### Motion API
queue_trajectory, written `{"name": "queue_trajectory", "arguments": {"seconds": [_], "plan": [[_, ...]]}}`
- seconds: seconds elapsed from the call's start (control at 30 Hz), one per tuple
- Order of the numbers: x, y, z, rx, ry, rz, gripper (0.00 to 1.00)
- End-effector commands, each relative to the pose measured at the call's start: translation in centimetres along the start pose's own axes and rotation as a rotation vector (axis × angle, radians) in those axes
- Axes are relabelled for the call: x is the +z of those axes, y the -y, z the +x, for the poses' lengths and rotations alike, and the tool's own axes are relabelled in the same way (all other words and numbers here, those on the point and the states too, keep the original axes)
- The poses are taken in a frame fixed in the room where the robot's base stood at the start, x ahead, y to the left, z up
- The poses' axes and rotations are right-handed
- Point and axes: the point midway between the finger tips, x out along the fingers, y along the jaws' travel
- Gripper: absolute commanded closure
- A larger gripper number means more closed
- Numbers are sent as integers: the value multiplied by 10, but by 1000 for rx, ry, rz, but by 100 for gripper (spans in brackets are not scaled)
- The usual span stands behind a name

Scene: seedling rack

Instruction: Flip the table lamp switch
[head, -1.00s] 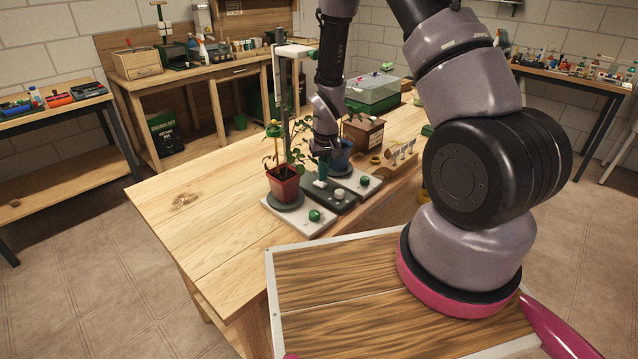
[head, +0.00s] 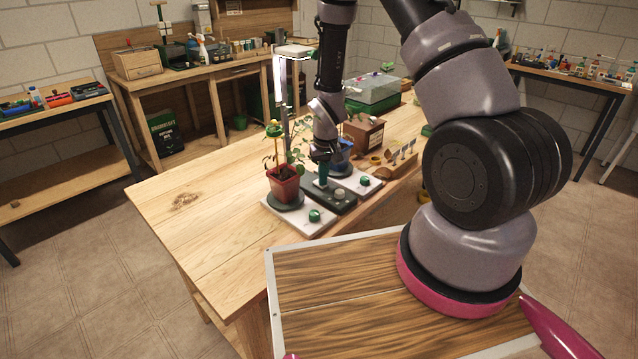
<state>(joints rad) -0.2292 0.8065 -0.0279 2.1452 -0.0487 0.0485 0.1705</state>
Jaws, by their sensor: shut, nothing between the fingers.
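The table lamp (head: 295,51) stands behind the plants on the wooden table, with a pale head on an upright post. A bright white strip shows at its left side. A dark green base (head: 343,205) lies in front of it, between two white pads, and bears a pale grey knob (head: 340,195). My gripper (head: 323,184) points down, shut and empty, at the back left part of this base. Its fingertips are at or very near the base's top; I cannot tell if they touch. They hide whatever part of the switch is beneath them.
White pads with green knobs (head: 315,215) (head: 364,181) flank the base. The table's left part is clear.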

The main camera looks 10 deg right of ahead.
Motion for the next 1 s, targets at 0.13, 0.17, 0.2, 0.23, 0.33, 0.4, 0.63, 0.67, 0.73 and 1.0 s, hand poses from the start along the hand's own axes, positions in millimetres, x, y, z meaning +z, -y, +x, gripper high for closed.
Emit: {"name": "queue_trajectory", "arguments": {"seconds": [0.13, 0.17, 0.2, 0.23, 0.33, 0.4, 0.63, 0.67, 0.73, 1.0], "plan": [[-1, 0, -2, 0, -1, 0, 100], [-1, 0, -4, 0, -2, 0, 100], [-2, 0, -6, 0, -2, 0, 100], [-2, 0, -9, 0, -2, 0, 100], [-3, 0, -17, 0, -2, 0, 100], [-4, 0, -22, 0, -2, -1, 100], [-7, 0, -41, 0, -2, -1, 100], [-7, 0, -43, 0, -2, 0, 100], [-8, 0, -49, 0, -3, 0, 100], [-10, 0, -67, 0, -1, 0, 100]]}}
